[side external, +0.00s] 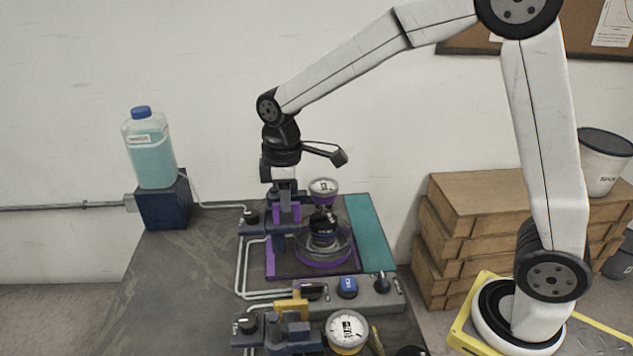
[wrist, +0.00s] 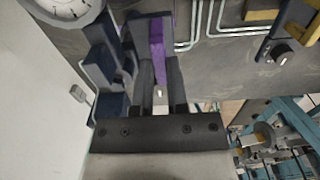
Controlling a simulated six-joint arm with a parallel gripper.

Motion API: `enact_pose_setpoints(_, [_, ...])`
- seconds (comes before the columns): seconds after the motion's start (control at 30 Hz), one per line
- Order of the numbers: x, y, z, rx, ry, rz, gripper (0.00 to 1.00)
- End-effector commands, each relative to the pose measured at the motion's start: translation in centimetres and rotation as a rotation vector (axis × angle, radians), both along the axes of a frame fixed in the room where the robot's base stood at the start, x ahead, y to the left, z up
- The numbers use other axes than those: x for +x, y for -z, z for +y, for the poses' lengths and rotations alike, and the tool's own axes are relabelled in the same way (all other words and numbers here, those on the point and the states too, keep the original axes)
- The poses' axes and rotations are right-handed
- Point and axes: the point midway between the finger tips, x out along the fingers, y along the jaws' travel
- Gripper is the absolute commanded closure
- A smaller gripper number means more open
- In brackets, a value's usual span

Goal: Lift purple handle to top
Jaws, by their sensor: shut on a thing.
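The purple handle (side external: 287,212) belongs to the rear lever frame on the table, left of a round gauge. In the wrist view the purple handle (wrist: 157,42) is a bar between my two dark fingers. My gripper (side external: 286,203) comes down on it from above and is shut on it; it also shows in the wrist view (wrist: 160,75). The fingers hide part of the handle.
A gauge (side external: 323,187) above a glass bowl with a purple ring (side external: 325,262) stands close right of my gripper. A yellow handle (side external: 291,308) and a second gauge (side external: 347,329) are nearer the camera. A bottle (side external: 150,150) stands on a blue block at left.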

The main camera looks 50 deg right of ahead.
Motion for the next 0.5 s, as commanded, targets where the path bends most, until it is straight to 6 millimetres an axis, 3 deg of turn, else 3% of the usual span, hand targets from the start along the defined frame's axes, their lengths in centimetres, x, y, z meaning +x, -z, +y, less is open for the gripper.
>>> enact_pose_setpoints(0.3, [0.17, -0.78, 0.04, 0.002, 0.0, -0.009, 1.0])
enact_pose_setpoints(0.33, [0.19, -0.79, 0.04, 0.002, 0.0, -0.009, 0.76])
enact_pose_setpoints(0.4, [0.19, -0.78, 0.04, 0.002, 0.0, -0.009, 0.54])
enact_pose_setpoints(0.43, [0.17, -0.74, 0.04, 0.002, 0.0, -0.009, 0.47])
enact_pose_setpoints(0.5, [0.12, -0.64, 0.04, 0.002, 0.0, -0.006, 0.47])
